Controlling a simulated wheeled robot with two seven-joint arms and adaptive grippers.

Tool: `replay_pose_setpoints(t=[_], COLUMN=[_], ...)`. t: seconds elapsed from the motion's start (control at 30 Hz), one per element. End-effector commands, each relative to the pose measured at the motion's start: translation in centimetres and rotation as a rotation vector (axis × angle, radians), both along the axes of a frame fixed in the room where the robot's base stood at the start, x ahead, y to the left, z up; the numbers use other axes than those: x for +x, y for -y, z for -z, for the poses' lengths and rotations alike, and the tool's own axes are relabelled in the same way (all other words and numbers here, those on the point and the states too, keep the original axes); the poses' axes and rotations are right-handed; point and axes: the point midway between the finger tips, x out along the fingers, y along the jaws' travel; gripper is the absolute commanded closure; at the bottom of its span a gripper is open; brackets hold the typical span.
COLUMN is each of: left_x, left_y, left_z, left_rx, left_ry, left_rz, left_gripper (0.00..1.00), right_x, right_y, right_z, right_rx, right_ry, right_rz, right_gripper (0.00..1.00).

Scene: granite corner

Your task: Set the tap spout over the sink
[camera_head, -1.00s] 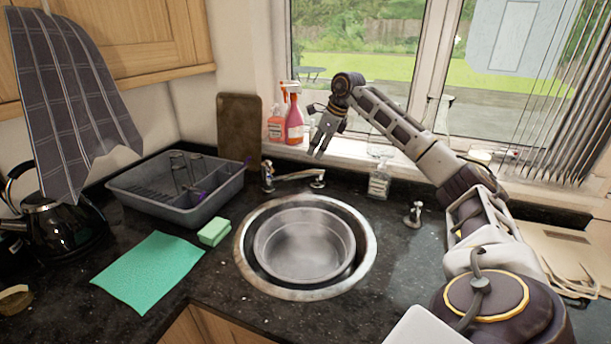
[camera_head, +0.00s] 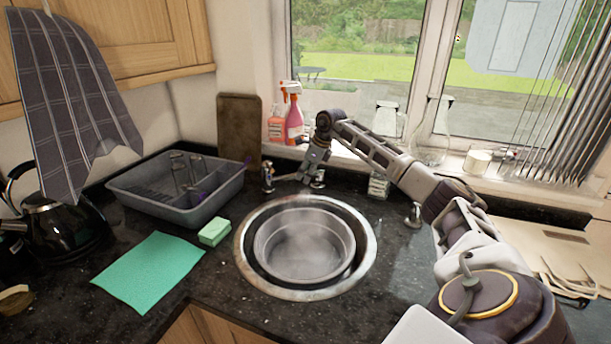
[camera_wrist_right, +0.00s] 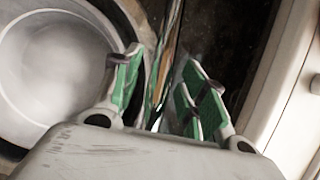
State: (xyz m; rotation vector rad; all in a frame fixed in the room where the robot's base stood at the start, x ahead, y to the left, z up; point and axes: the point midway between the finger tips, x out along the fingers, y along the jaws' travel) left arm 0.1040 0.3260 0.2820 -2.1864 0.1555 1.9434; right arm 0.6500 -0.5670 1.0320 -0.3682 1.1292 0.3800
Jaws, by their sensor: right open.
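The tap's chrome spout (camera_head: 286,178) runs sideways along the back of the sink, close to the counter. Its left end is at an upright tap body (camera_head: 267,177). The round sink (camera_head: 368,258) lies in front of it. My right gripper (camera_head: 307,180) is open at the spout's right part and hides some of it. In the right wrist view, a narrow shiny strip, seemingly the spout (camera_wrist_right: 166,55), lies between the green-padded fingers of the open gripper (camera_wrist_right: 162,78). I cannot tell whether they touch it. My left gripper is out of view.
A round metal bowl (camera_head: 270,240) sits in the sink. Spray bottles (camera_head: 294,122) stand behind the tap by the window. A grey dish rack (camera_head: 150,203) and green sponge (camera_head: 214,231) are left.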

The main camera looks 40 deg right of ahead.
Motion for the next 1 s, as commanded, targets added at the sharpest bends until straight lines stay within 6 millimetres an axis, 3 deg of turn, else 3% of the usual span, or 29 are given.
replay_pose_setpoints(t=[0.2,0.53,0.87,1.0], left_x=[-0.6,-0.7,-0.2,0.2], left_y=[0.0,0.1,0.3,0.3], left_z=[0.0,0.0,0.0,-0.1], left_rx=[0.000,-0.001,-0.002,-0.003], left_ry=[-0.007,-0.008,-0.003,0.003], left_rz=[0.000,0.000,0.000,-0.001], left_gripper=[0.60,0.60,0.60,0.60], right_x=[0.5,0.6,0.6,0.6], right_y=[-0.1,-0.1,-0.1,-0.1], right_z=[1.3,1.5,1.4,1.4], right_rx=[-0.001,-0.001,-0.001,-0.001], right_ry=[-0.002,-0.001,-0.001,-0.001], right_rz=[0.001,0.001,0.001,0.001], right_gripper=[0.57,0.57,0.99,1.00])
